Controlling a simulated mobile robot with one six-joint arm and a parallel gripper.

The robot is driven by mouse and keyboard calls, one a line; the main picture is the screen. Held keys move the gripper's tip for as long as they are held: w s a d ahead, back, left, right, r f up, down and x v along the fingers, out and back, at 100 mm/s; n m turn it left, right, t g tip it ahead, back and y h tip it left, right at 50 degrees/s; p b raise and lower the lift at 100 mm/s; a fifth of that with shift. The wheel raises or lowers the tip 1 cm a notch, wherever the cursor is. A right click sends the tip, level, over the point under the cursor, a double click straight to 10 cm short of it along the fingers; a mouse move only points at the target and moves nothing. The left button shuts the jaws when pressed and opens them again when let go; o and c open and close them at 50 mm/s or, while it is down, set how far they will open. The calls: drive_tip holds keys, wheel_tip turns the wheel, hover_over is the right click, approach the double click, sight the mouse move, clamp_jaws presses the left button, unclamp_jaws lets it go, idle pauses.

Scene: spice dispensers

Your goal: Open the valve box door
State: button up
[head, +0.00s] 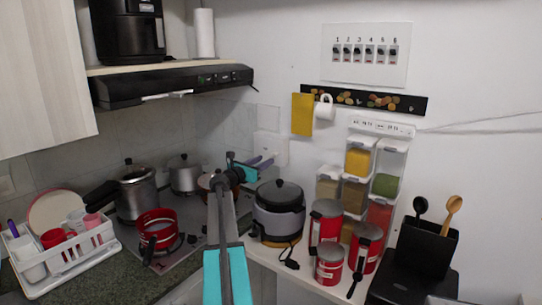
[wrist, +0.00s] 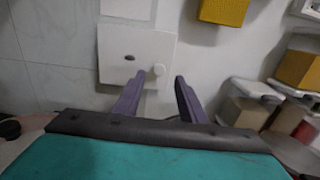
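The valve box (head: 271,146) is a white box on the wall in the head view, partly hidden by my gripper. The door looks shut. My gripper (head: 262,162) has purple fingers pointing toward the box. In the wrist view my gripper (wrist: 159,78) is open and empty, with the knob in line between the fingertips. I cannot tell whether the fingers reach past the knob.
A cooker (head: 279,210) stands on the counter just below and right of my gripper. Red canisters (head: 325,222) and spice dispensers (head: 384,185) are to the right. A yellow cloth (head: 302,114) hangs above right. Pots (head: 184,174) and the stove are left, under the range hood (head: 170,84).

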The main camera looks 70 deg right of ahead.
sight(273, 155)
drive_tip(key=shift+p+x, duration=0.8)
drive_tip(key=shift+x, duration=2.45)
drive_tip(key=shift+c, duration=0.5)
clamp_jaws()
